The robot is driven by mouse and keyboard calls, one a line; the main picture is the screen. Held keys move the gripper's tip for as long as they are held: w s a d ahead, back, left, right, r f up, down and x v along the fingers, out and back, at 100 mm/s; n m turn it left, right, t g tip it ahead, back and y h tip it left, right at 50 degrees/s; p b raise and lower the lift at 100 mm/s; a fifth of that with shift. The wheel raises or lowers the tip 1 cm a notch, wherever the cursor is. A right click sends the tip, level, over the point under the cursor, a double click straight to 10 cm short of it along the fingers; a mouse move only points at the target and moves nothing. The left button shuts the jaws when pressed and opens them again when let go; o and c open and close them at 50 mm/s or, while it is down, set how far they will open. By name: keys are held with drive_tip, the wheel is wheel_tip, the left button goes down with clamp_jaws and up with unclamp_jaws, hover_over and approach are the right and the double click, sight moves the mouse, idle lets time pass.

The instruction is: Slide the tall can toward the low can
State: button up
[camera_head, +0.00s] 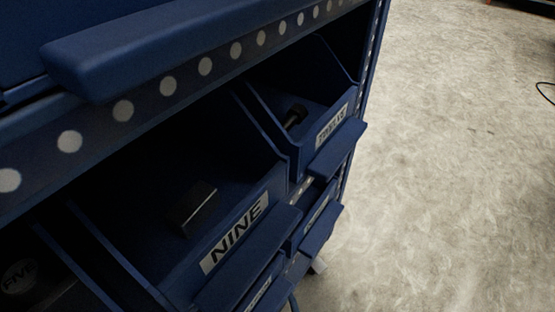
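I see no tall can and no low can in the head view. My gripper is not in view either. The view looks down at a blue rack of open bins, and nothing in it can be matched to the task's cans.
A bin labelled NINE (235,237) holds a dark block (192,208). A bin labelled TWELVE (331,126) behind it holds a dark bolt-like part (294,117). A rail with white dots (165,86) runs above. Bare grey floor (450,180) lies open on the right.

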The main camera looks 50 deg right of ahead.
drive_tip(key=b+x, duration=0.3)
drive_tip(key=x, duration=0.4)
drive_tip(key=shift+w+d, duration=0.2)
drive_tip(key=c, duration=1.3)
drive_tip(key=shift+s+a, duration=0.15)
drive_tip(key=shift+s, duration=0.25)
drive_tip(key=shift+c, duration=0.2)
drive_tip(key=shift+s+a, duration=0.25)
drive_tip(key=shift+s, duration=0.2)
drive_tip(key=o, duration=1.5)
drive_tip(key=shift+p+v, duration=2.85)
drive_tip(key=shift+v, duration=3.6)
